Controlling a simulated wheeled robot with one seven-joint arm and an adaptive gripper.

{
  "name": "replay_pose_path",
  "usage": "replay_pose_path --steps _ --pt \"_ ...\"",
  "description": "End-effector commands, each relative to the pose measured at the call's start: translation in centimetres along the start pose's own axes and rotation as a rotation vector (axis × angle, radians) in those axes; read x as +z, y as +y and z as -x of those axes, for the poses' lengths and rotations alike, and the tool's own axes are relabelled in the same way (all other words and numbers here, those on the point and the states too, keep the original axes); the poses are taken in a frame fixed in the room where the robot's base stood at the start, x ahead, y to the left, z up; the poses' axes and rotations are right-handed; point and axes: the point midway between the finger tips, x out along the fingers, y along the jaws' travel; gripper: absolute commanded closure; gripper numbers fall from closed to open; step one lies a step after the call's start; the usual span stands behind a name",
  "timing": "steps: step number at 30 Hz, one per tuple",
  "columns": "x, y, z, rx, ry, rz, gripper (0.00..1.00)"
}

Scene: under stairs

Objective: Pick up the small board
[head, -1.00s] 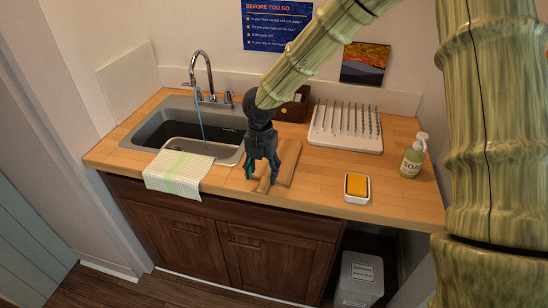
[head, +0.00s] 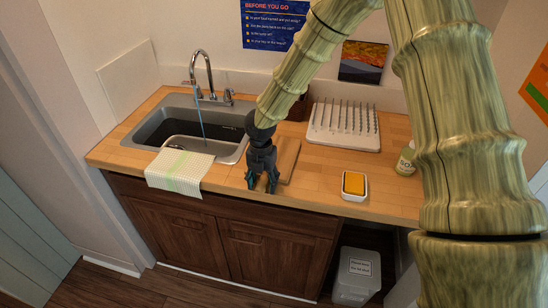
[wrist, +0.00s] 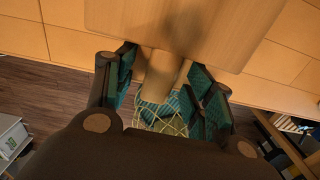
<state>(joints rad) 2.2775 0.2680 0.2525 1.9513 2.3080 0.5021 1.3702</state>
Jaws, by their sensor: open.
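The small board is light brown wood and lies on the counter right of the sink; in the head view its visible part (head: 289,158) shows beside and behind my gripper (head: 262,187). In the wrist view the board's flat body (wrist: 190,22) fills the top, and its narrow handle points down between my fingers. My gripper (wrist: 163,66) is open, pointing down at the counter's front edge, with one finger on each side of the handle. I cannot tell whether the fingers touch it.
The sink (head: 150,123) with running water and a draped cloth (head: 180,172) is on the left. A drying rack (head: 343,127) stands behind right, a sponge dish (head: 354,196) front right, and a soap bottle (head: 405,160) farther right. A lidded bin (head: 357,275) stands below the counter.

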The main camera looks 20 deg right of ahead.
Motion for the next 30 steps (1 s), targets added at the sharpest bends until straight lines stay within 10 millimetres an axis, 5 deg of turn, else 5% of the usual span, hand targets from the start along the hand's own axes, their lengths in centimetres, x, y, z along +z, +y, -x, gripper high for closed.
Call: replay_pose_path --steps 1,9,20,30 --pt "0.0 0.0 0.0 0.000 0.000 0.000 0.50" --pt "0.0 0.0 0.0 0.000 0.000 0.000 0.99" --pt "0.1 0.0 0.3 0.001 -0.001 0.000 1.00" --pt "0.1 0.1 4.5 0.004 -0.002 -0.001 1.00"
